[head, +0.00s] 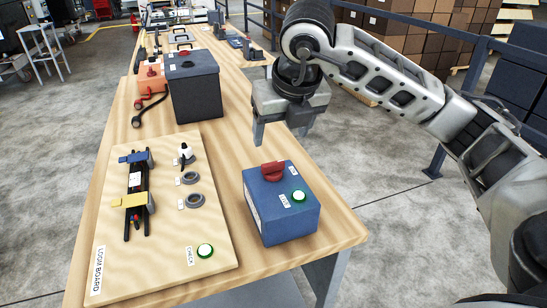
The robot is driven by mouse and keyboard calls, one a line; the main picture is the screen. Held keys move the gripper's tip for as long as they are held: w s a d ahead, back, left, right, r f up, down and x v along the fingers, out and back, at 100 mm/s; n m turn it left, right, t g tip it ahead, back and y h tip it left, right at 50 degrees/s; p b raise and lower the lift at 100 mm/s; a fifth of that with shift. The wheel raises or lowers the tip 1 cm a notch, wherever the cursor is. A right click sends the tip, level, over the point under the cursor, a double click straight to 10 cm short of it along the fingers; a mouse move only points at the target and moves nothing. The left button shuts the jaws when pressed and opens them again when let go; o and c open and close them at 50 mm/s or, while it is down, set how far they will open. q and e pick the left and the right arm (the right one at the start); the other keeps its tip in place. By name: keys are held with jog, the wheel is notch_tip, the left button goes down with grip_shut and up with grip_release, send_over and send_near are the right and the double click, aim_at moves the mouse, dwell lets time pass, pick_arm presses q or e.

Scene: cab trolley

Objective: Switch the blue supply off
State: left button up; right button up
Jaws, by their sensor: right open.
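The blue supply (282,207) is a blue box near the right front edge of the table. On its top are a red rotary handle (272,171), a white label and a round green light (298,196) that is lit. My right gripper (281,138) is open and empty, fingers pointing down, above the table's right edge and just behind the blue supply. It appears apart from the red handle. My left gripper is not in view.
The loom board (170,270) lies left of the blue supply, with cables, clamps, rings and a lit green check light (205,250). A dark box (194,92) and an orange box (150,80) stand farther back. A blue railing runs behind my right arm.

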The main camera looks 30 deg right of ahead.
aim_at(273, 163)
jog(key=p+x, duration=0.1)
jog(key=x, duration=0.9)
jog(key=shift+w+f, duration=0.1)
jog(key=shift+f, duration=0.1)
jog(key=shift+a, duration=0.1)
jog(key=c, duration=1)
